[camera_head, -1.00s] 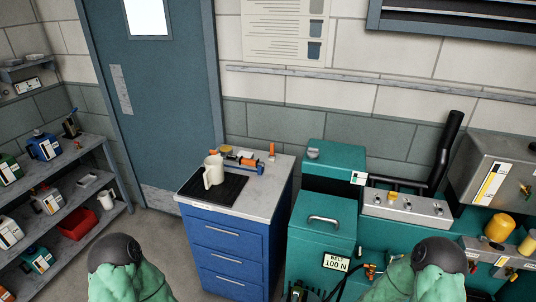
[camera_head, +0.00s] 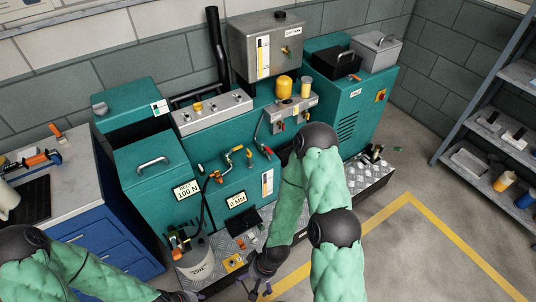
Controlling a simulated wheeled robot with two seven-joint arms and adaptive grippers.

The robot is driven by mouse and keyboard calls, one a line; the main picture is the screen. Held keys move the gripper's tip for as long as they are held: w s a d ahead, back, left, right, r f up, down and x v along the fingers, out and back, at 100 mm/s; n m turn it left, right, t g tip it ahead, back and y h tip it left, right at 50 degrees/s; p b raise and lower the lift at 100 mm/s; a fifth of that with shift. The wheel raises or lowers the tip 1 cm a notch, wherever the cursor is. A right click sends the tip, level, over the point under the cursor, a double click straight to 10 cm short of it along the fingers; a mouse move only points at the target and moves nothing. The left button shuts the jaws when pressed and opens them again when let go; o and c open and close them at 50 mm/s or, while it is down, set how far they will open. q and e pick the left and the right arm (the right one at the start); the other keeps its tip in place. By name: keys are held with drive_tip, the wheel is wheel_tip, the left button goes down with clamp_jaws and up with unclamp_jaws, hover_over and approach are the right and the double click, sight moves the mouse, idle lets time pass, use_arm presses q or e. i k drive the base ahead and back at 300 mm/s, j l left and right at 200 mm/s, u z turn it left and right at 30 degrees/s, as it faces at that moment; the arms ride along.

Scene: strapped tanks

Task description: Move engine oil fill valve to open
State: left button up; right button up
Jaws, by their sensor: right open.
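A teal machine (camera_head: 150,180) stands across the middle of the view. Several small valves show on it: one with a red handle (camera_head: 266,150), a yellow pipe valve (camera_head: 238,152) and one with an orange handle (camera_head: 216,176). Another small valve (camera_head: 285,50) sits on the front of the grey metal tank (camera_head: 262,38). I cannot read which one is the engine oil fill valve or tell its position. My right gripper (camera_head: 257,288) is open and empty, low in front of the machine, apart from the valves. My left gripper (camera_head: 180,296) is at the bottom edge, partly cut off; its jaws are unclear.
A white bucket (camera_head: 196,260) stands at the machine's front left, beside a metal tread plate (camera_head: 240,240). A blue cabinet (camera_head: 105,245) is at left, grey shelves (camera_head: 510,130) at right. Floor with a yellow line (camera_head: 450,240) is clear at lower right.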

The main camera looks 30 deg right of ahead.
sight(237, 149)
drive_tip(key=z, duration=0.45)
drive_tip(key=i+u, duration=0.15)
drive_tip(key=u, duration=0.25)
drive_tip(key=i+l+u, duration=0.1)
drive_tip(key=u, duration=0.35)
drive_tip(key=i+l+u, duration=0.2)
drive_tip(key=u, duration=0.2)
